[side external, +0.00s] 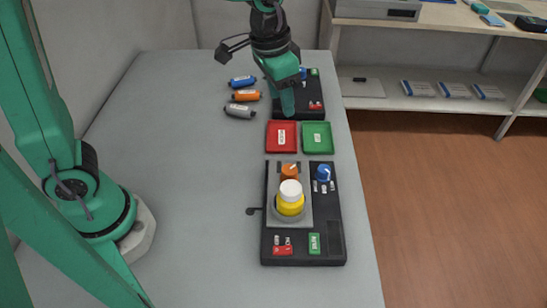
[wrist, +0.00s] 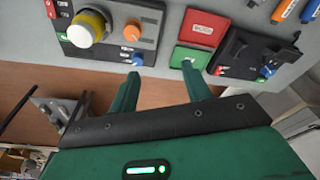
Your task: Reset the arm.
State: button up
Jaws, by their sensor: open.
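My gripper (side external: 287,106) hangs over the work table in the side view, in front of the far black unit (side external: 316,103). In the wrist view its two green fingers (wrist: 161,72) stand apart with nothing between them. A yellow cylinder with a white top (side external: 290,198) stands upright on the grey plate of the near black unit (side external: 330,205); it also shows in the wrist view (wrist: 88,28). Blue (side external: 242,81), orange (side external: 246,95) and grey (side external: 240,110) cartridges lie on the table left of my gripper. The gripper hides part of the far unit.
A red tray (side external: 281,137) and a green tray (side external: 317,137) sit side by side between the two units. The near unit has an orange knob (side external: 289,170) and a blue knob (side external: 323,172). The table's left part is clear. A shelf (side external: 400,90) stands at the back right.

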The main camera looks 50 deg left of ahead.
jog(key=s+a+r+n+t, duration=0.1)
jog(key=s+a+n, duration=0.1)
jog(key=s+a, duration=0.4)
jog(key=s+a+r+n+t, duration=0.2)
jog(key=s+a, duration=0.4)
jog(key=s, duration=0.3)
jog(key=shift+s+r+t+y, duration=0.25)
jog(key=shift+s+t+y, duration=0.05)
jog(key=shift+s, duration=0.05)
